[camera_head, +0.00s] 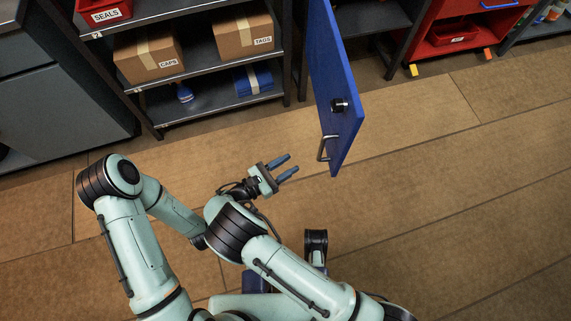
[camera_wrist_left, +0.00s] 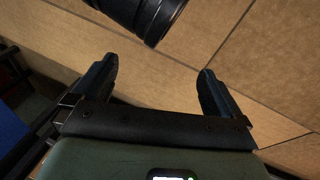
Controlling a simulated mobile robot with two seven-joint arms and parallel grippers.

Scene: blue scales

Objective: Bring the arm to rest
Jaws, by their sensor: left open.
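My right gripper (camera_head: 293,163) is in the middle of the head view. Its two fingers are apart with nothing between them, above the floor and left of the blue door's lower edge. My left arm (camera_head: 130,235) comes in from the left and bends down behind my right arm (camera_head: 285,270). My left gripper is hidden there in the head view. In the left wrist view my left gripper (camera_wrist_left: 155,88) is open and empty over the brown floor. A black cylindrical part shows close ahead of its fingers.
A blue door (camera_head: 335,90) with a handle (camera_head: 324,148) stands open near my right gripper. Behind it, a dark shelf (camera_head: 215,100) holds boxes (camera_head: 148,55). A red cabinet (camera_head: 455,40) is at the back right. The brown floor (camera_head: 450,170) at right is clear.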

